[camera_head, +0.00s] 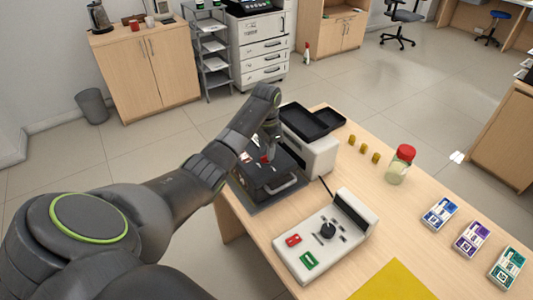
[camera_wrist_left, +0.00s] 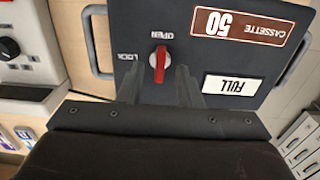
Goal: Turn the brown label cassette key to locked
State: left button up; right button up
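The black cassette (camera_head: 277,187) sits on a dark mat on the table. In the left wrist view its lid (camera_wrist_left: 195,25) shows upside-down, with a brown "CASSETTE 50" label (camera_wrist_left: 240,27) and a white "FULL" label (camera_wrist_left: 232,84). The red key (camera_wrist_left: 159,62) lies lengthwise toward the word OPEN; LOCK is printed to its left. My left gripper (camera_head: 268,152) is over the cassette. In the wrist view its two fingers (camera_wrist_left: 159,80) stand apart, one on each side of the key; contact is not clear. My right gripper is in neither view.
A white machine with black trays (camera_head: 313,119) stands close behind the cassette. A red-lidded jar (camera_head: 400,165), small yellow pieces (camera_head: 364,148) and banknote bundles (camera_head: 472,239) lie to the right.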

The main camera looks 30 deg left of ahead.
pick_arm(q)
jog(key=shift+f, duration=1.1)
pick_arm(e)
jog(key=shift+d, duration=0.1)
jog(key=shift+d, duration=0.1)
pick_arm(q)
grip_shut()
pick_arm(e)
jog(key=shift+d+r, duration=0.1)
